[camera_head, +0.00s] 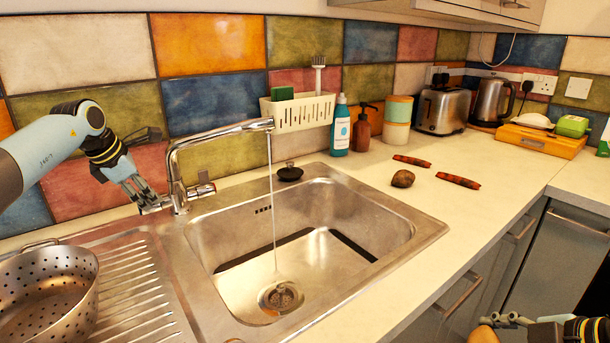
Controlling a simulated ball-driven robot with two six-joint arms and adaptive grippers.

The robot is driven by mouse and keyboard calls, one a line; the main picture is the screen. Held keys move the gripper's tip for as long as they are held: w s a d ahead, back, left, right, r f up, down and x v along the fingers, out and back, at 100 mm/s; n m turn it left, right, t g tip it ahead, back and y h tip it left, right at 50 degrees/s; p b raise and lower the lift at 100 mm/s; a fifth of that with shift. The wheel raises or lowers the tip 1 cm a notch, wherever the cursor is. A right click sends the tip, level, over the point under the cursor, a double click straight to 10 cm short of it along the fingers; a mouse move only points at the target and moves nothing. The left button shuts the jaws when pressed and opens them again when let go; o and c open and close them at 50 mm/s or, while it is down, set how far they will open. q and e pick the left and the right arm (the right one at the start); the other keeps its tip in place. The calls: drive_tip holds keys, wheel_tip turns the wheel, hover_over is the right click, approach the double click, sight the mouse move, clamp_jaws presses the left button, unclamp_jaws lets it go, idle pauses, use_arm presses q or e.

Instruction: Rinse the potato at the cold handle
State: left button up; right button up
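The steel tap (178,170) arches over the sink (330,225), and a thin stream of water (272,210) runs from its spout into the basin. A short handle (201,188) shows on the right of the tap's base. My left gripper (152,206) is at the left of the base, its fingertips at or very near the tap. They hide whatever is there, and their gap is unclear. A yellowish potato (483,335) is at the bottom edge, partly cut off, at the fingertips of my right gripper (494,321), which appears shut on it in front of the cabinets.
A colander (45,295) stands on the ribbed drainer. A blue bottle (340,128) and brown dispenser (362,130) stand behind the sink. The basin is clear.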

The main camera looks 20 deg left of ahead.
use_arm(q)
drive_tip(key=shift+r, duration=0.1)
clamp_jaws()
drive_tip(key=g+h+b, duration=0.1)
drive_tip(key=b, duration=0.2)
drive_tip(key=a+h+b, duration=0.1)
drive_tip(key=b, duration=0.2)
drive_tip(key=shift+w+f+n+g, duration=0.2)
drive_tip(key=shift+w+n+g, duration=0.1)
drive_tip(key=shift+w+g, duration=0.1)
drive_tip(key=shift+r+b, duration=0.15)
drive_tip(key=shift+b, duration=0.2)
use_arm(e)
wheel_tip(320, 180, down, 7)
drive_tip(key=shift+s, duration=0.15)
